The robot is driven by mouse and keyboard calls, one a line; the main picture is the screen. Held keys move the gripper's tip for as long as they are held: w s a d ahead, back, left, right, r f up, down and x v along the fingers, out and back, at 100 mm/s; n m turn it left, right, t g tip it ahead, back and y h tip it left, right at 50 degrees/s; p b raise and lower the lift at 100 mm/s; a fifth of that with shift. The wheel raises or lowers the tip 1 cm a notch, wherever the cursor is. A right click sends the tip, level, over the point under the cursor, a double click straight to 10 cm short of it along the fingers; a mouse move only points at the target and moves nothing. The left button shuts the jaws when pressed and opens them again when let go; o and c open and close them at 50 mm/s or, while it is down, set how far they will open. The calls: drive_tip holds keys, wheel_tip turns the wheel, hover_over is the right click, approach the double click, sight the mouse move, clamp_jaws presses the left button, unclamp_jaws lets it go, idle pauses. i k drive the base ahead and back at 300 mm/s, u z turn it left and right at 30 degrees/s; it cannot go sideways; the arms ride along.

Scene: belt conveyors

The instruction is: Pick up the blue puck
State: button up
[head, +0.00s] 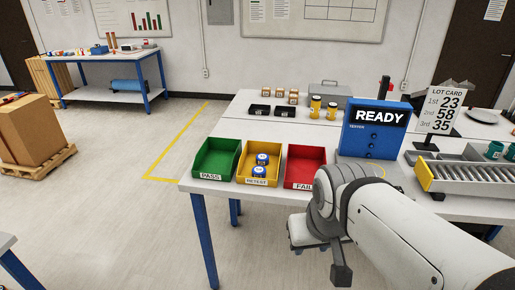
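Two small round blue pieces with white markings (262,159) (260,172) sit in the yellow RETEST tray (244,171), one behind the other. They are the blue puck-like things I see. My white arm reaches in from the lower right, in front of the table. A dark grey end part, which looks like my gripper (341,272), hangs low in front of the table, well apart from the tray. Its fingers cannot be made out, and I see nothing held in it.
A green PASS tray (215,158) stands left of the yellow tray, and a red FAIL tray (300,169) right, partly behind my arm. The blue tester (373,140) reads READY. A lot card (441,111) shows 23, 58, 35. A grey slatted conveyor (470,179) is at right.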

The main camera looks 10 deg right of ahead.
sight(262, 159)
drive_tip(key=i, duration=1.6)
drive_tip(key=u, duration=0.05)
